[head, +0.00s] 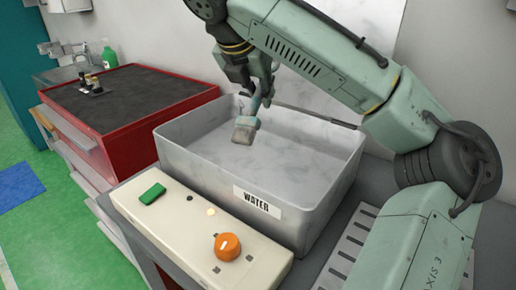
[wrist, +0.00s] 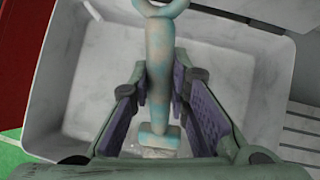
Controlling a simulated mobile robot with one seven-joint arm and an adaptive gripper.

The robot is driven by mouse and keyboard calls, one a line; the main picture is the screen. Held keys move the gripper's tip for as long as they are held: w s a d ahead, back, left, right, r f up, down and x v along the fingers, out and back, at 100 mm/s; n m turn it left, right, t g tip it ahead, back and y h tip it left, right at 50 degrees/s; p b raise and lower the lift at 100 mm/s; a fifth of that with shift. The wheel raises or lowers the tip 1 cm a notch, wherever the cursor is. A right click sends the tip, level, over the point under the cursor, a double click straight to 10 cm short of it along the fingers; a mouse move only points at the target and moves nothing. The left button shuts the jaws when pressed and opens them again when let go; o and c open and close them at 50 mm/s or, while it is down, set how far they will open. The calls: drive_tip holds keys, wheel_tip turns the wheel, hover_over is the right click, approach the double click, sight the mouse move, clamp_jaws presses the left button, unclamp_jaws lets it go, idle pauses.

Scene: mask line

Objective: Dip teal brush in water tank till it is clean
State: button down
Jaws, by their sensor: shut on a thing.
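My gripper (head: 262,88) is shut on the handle of the teal brush (head: 254,104). The brush hangs head down over the grey water tank (head: 325,205), which has a label reading WATER. In the head view the greyish brush head (head: 244,130) is at about rim height near the tank's far left part; I cannot tell whether it touches water. In the wrist view the brush (wrist: 158,75) stands between my purple-padded fingers (wrist: 158,105), with brownish patches on its handle. The bristles are mostly hidden there.
A cream control panel (head: 170,222) with a green button (head: 153,193) and an orange knob (head: 227,247) lies in front of the tank. A red cabinet (head: 185,112) with small bottles (head: 95,85) stands left. A slotted grey surface (head: 345,250) is at right.

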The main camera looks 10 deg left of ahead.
drive_tip(key=shift+f, duration=0.1)
drive_tip(key=shift+f+g+b, duration=0.45)
drive_tip(key=shift+f+g, duration=0.1)
drive_tip(key=shift+f, duration=2.85)
drive_tip(key=shift+f+g+b, duration=0.4)
drive_tip(key=shift+f+g, duration=0.15)
drive_tip(key=shift+f, duration=2.85)
drive_tip(key=shift+r, duration=0.1)
drive_tip(key=shift+r+p, duration=4.5)
drive_tip(key=shift+r, duration=3.1)
